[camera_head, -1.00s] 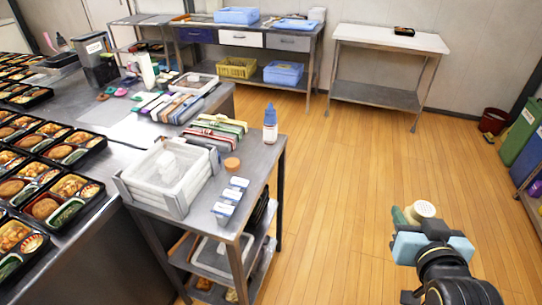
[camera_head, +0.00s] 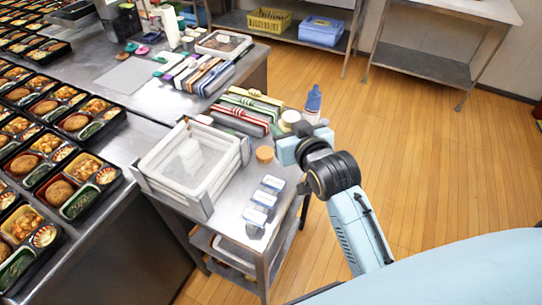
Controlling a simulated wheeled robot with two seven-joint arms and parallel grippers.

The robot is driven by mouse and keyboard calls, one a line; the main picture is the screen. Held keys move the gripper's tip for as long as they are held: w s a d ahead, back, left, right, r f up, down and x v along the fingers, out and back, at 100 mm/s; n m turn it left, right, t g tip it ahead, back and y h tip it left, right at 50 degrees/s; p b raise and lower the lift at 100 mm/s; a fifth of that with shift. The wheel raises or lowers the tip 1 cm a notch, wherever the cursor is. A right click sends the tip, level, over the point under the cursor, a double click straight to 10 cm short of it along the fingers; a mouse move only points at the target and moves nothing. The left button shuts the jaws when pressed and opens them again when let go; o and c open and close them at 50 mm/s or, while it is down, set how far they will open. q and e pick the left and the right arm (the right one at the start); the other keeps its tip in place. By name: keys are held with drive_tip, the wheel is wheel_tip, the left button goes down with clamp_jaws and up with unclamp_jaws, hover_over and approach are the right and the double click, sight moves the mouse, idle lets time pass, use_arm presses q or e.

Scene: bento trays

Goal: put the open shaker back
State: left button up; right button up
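The shaker (camera_head: 290,117) shows a pale round top and a bit of green side at the far right corner of the steel cart (camera_head: 232,212). My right gripper (camera_head: 288,131) is around it, with its light blue fingers shut on it. The fingers and wrist hide most of its body. I cannot tell whether its base touches the cart top. A round orange-brown piece (camera_head: 264,154) lies on the cart, just nearer than the shaker. My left gripper is out of view.
A blue-capped bottle (camera_head: 312,103) stands close behind the shaker. Striped bundles (camera_head: 242,113) lie to its left. A white bin (camera_head: 157,166) and small blue-and-white boxes (camera_head: 264,199) take up the cart's front. Filled bento trays (camera_head: 60,185) cover the left table.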

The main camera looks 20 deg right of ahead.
drive_tip(key=shift+m, duration=0.3)
drive_tip(key=shift+w+d+f+b, duration=0.1)
drive_tip(key=shift+w+d+f, duration=0.5)
drive_tip(key=shift+f, duration=1.4)
drive_tip(key=shift+w+d+f+b, duration=0.1)
drive_tip(key=shift+w+d+f, duration=0.25)
drive_tip(key=shift+w+f, duration=1.1)
drive_tip(key=shift+w+d+f+b, duration=0.15)
drive_tip(key=shift+d+f, duration=0.3)
drive_tip(key=shift+f, duration=2.1)
drive_tip(key=shift+f, duration=0.1)
drive_tip(key=shift+o, duration=0.6)
drive_tip(key=shift+f, duration=0.1)
drive_tip(key=o, duration=0.4)
drive_tip(key=shift+o, duration=0.2)
